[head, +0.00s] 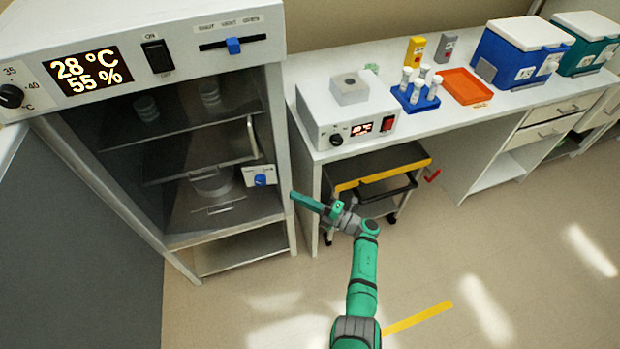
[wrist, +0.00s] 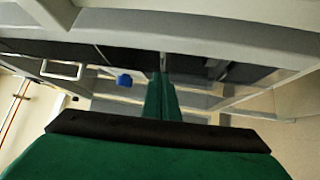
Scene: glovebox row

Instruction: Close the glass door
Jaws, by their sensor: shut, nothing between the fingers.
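The incubator (head: 150,45) stands at the left in the head view, its display reading 28 °C and 55 %. Its dark glass door (head: 120,150) covers the shelved front. A pale upright handle (head: 253,138) is near the door's right edge, and it also shows in the wrist view (wrist: 61,77). Below it is a white plate with a blue knob (head: 260,180), which shows in the wrist view (wrist: 124,80) too. I cannot tell whether the door sits fully flush. My gripper (head: 294,196) is shut and empty, pointing left beside the cabinet's right post; contact cannot be told.
A white bench (head: 440,120) on the right carries a small heater box (head: 345,125), a blue tube rack (head: 415,97), an orange tray (head: 465,86) and cool boxes. A yellow-edged cart (head: 380,175) stands under it. The floor in front is clear, with yellow tape (head: 418,317).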

